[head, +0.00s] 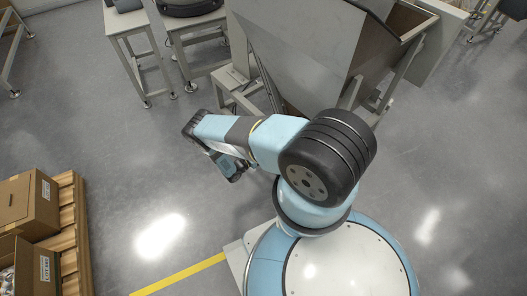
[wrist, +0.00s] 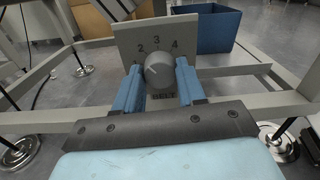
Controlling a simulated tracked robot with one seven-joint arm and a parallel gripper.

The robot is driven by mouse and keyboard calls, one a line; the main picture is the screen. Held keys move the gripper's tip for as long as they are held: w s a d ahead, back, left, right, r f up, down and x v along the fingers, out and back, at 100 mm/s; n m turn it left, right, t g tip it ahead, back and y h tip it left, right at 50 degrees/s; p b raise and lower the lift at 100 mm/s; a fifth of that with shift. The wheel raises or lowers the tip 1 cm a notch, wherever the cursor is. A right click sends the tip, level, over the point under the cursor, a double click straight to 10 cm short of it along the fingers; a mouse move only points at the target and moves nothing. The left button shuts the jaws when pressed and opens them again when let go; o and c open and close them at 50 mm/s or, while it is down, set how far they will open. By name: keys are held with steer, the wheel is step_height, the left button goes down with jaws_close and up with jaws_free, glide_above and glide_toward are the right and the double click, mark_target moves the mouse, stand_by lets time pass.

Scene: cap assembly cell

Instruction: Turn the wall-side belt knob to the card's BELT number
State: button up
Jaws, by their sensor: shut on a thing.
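The round grey belt knob (wrist: 158,72) sits on a grey upright panel (wrist: 127,36) in the wrist view. The numbers 2, 3 and 4 show above it, and a partly covered BELT label is below it. My gripper (wrist: 159,67) has its two blue fingers shut on the knob's left and right sides. A thin light mark shows on the knob's face, but which number it points to is hard to tell. In the head view my arm reaches left, and the knob and panel cannot be made out. No card with a BELT number is in view.
Grey frame bars (wrist: 258,70) run on both sides of the panel, with round feet on the floor. A blue bin (wrist: 207,32) stands behind it. In the head view a large grey hopper (head: 300,45) is ahead, and cartons (head: 30,205) are at left.

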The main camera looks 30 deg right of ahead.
steer(key=shift+s+a+f+m, duration=0.1)
steer(key=shift+m, duration=3.7)
steer(key=shift+s+a+f+m, duration=0.1)
steer(key=shift+m, duration=3.7)
steer(key=o, duration=1.1)
steer(key=shift+d, duration=0.1)
steer(key=shift+c, duration=0.2)
steer(key=shift+r, duration=0.1)
steer(key=v, duration=1.3)
steer(key=shift+a, duration=0.4)
